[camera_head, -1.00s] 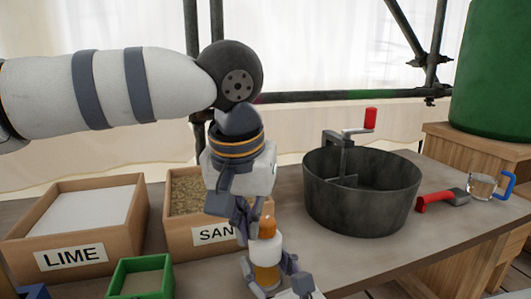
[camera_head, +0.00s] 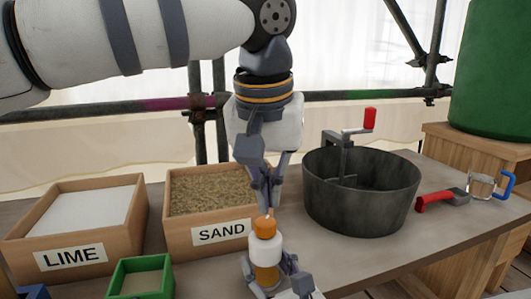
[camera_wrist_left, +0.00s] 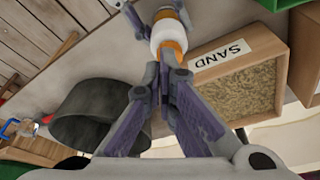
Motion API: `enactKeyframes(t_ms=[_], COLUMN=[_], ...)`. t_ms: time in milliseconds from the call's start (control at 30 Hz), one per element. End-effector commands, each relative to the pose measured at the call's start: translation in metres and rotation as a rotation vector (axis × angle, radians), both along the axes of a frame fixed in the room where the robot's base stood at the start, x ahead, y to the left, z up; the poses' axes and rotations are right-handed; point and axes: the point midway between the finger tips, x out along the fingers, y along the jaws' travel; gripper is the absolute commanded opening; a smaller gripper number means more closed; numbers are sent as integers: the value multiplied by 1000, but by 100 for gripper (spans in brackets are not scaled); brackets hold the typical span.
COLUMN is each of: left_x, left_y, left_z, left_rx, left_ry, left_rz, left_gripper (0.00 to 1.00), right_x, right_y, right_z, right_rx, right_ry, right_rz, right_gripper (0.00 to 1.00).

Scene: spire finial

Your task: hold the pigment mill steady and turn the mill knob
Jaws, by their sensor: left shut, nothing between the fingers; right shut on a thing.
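The pigment mill (camera_head: 267,250) is a small upright cylinder with a white upper part, an amber lower body and an orange mill knob (camera_head: 264,228) on top. My right gripper (camera_head: 270,281) is shut around its lower body at the bottom of the head view. My left gripper (camera_head: 266,207) points down just above the knob, its fingers closed together with nothing between them. In the left wrist view, the knob (camera_wrist_left: 172,47) and the mill's white part (camera_wrist_left: 167,30) show just beyond the left fingertips (camera_wrist_left: 167,76). Whether the tips touch the knob is unclear.
A box of sand (camera_head: 167,235) and a box of lime (camera_head: 115,262) stand left, with a green tray (camera_head: 116,285) in front. A dark pot (camera_head: 350,212) with a red-handled crank stands close right.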

Motion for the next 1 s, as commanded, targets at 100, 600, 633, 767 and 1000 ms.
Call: enactKeyframes(t_ms=[100, 600, 633, 767, 1000], left_x=[0, 0, 0, -1, 1], left_y=[1, 0, 0, 0, 1], left_z=[-20, -61, -61, -61, -62], left_rx=[2, -1, 0, 1, 1], left_ry=[4, 2, 2, 4, 5], left_rz=[-1, 0, -1, -1, -1], left_gripper=[0, 0, 0, 0, 0], right_x=[0, 0, 0, 0, 0], right_y=[0, 0, 0, 0, 0], right_z=[0, 0, 0, 0, 0], right_rx=[0, 0, 0, 0, 0], right_ry=[0, 1, 1, 0, 0], right_rz=[1, 0, 1, 1, 1], right_gripper=[15, 15, 15, 15, 15])
